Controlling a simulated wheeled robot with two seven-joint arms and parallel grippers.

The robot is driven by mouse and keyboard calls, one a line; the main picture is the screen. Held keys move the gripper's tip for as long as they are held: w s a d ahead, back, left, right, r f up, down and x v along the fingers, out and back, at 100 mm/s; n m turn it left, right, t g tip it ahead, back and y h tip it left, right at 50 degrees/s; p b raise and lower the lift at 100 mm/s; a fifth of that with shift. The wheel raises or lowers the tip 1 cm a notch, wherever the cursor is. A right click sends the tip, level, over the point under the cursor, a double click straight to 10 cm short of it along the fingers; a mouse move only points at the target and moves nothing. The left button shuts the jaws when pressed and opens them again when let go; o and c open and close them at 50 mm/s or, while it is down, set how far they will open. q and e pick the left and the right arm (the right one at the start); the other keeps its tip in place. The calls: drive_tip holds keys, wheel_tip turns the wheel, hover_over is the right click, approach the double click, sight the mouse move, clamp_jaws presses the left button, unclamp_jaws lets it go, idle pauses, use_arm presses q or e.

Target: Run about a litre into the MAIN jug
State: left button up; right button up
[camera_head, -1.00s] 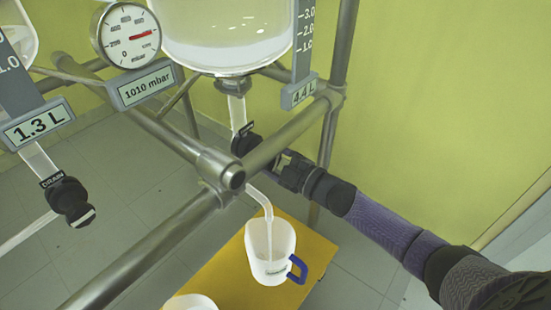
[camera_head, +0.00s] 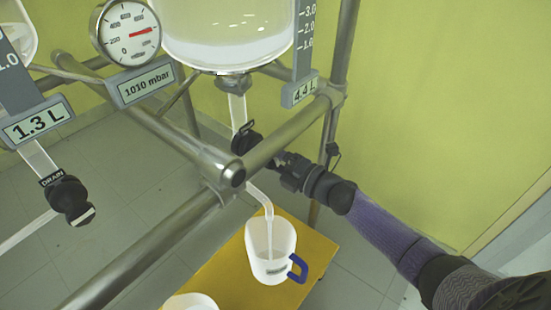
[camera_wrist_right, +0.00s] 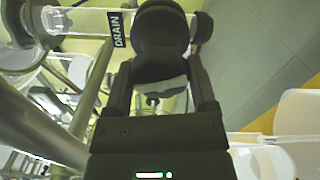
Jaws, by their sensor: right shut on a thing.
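The large glass vessel (camera_head: 228,40) with pale liquid has a 4.4 L display (camera_head: 300,92). Below it is a black drain valve (camera_head: 246,140), partly behind a frame rail. My right gripper (camera_head: 280,162) is shut on this valve; in the right wrist view its fingers (camera_wrist_right: 160,82) straddle the black knob (camera_wrist_right: 162,35) beside the DRAIN label (camera_wrist_right: 119,29). A bent clear spout (camera_head: 263,200) ends over a white jug (camera_head: 257,262) with a blue handle (camera_head: 299,268). A pale streak runs from the spout into the jug. The label is too small to read. My left gripper is out of view.
Metal rails (camera_head: 150,245) cross in front of the vessel. A second drain valve (camera_head: 68,197) and a 1.3 L display (camera_head: 36,122) are at left. The gauge's sign reads 1010 mbar (camera_head: 146,85). Another white vessel (camera_head: 190,302) shares the yellow platform (camera_head: 225,270).

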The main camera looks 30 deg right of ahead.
drive_tip(key=shift+n, duration=0.4)
drive_tip(key=o, duration=1.2)
drive_tip(key=shift+c, duration=0.2)
drive_tip(key=shift+s+d+r+p, duration=0.15)
drive_tip(key=shift+s+p, duration=0.15)
drive_tip(key=shift+s, duration=0.15)
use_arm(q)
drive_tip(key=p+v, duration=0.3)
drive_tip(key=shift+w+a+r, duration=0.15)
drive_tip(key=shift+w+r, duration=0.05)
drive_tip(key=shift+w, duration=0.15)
use_arm(e)
drive_tip(key=v, duration=0.9)
drive_tip(key=shift+f, duration=0.2)
